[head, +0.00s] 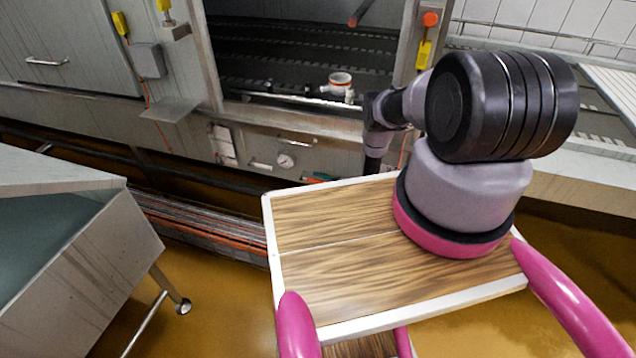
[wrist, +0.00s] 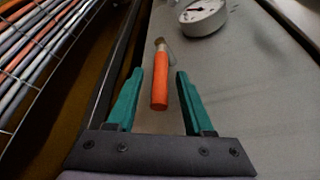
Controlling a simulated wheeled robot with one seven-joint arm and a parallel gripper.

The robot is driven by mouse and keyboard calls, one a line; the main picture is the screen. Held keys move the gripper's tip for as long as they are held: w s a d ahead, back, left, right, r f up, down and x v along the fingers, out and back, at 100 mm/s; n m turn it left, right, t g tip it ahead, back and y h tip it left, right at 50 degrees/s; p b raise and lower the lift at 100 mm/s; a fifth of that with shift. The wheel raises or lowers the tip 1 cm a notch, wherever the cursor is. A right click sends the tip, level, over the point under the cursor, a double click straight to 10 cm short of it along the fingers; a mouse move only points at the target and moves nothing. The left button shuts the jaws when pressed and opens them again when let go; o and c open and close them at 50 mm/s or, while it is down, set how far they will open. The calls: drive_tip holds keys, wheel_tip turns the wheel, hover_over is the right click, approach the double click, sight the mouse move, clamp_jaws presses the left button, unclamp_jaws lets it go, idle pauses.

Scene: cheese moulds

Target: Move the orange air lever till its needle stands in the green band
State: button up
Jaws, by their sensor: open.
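The orange air lever (wrist: 160,80) shows in the wrist view, its handle lying between the tips of my open gripper (wrist: 158,82), with space on both sides. Its metal end points away toward a round white gauge (wrist: 203,16). The gauge face is tilted and cut by the top edge; a dark needle and some red show on it, but I cannot read the needle against a green band. In the head view the gauge (head: 286,160) is small on the machine's front panel. There my gripper (head: 318,178) is mostly hidden behind my wooden-topped base, with a bit of green showing.
A bundle of cables in a wire tray (wrist: 38,45) runs along the left in the wrist view. A steel machine with a dark opening (head: 300,60) holds a white and red fitting (head: 340,84). A steel table (head: 90,240) stands at the left.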

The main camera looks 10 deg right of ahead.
drive_tip(key=shift+a, duration=0.1)
clamp_jaws()
idle(1.4)
